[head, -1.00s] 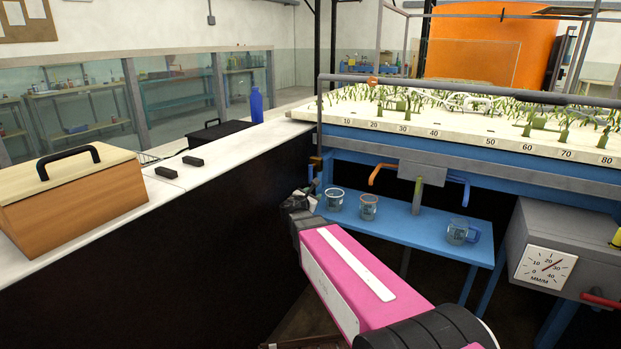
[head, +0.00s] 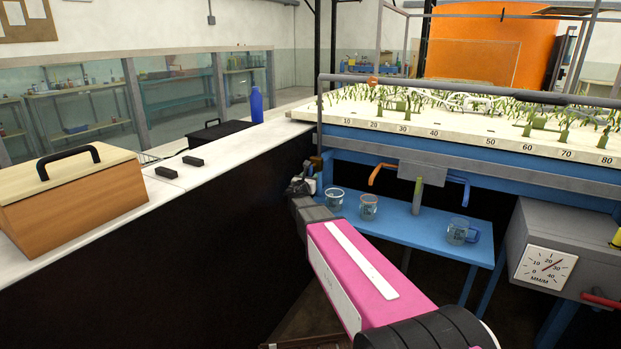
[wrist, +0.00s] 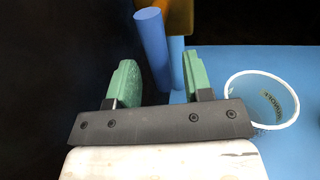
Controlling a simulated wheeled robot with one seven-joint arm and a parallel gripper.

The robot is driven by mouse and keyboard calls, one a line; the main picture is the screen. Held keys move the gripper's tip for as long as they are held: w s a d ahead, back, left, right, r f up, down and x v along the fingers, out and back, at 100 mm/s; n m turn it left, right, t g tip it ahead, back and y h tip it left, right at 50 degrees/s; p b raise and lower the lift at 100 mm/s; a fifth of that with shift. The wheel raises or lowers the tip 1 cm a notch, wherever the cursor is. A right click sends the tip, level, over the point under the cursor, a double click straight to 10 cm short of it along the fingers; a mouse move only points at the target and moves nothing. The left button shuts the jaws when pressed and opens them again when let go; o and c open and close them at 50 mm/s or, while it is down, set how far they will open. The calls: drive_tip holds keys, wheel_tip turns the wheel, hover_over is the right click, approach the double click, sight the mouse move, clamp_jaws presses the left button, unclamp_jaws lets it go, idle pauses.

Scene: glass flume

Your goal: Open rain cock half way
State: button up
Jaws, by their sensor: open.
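My gripper (wrist: 160,82) shows two green fingers in the wrist view, apart with nothing held. A blue round bar (wrist: 153,48) stands beyond and between the fingers, with an orange-yellow part (wrist: 180,17) behind its top. I cannot tell whether it touches a finger. In the head view my gripper (head: 301,187) is small and partly hidden by my wrist, by the flume's near left corner. Under the flume are an orange handle (head: 376,174) and a blue handle (head: 458,183); a red handle (head: 603,301) is on the gauge box. No label shows which is the rain cock.
A blue bench (head: 425,232) under the flume holds a clear cup (head: 334,199), an orange-rimmed cup (head: 369,207) and a blue-handled jug (head: 460,231). The dark side of the white-topped counter (head: 225,157) is close at left. A grey gauge box (head: 560,235) stands right.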

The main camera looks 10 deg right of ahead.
drive_tip(key=shift+x, duration=1.05)
drive_tip(key=shift+s, duration=0.1)
clamp_jaws()
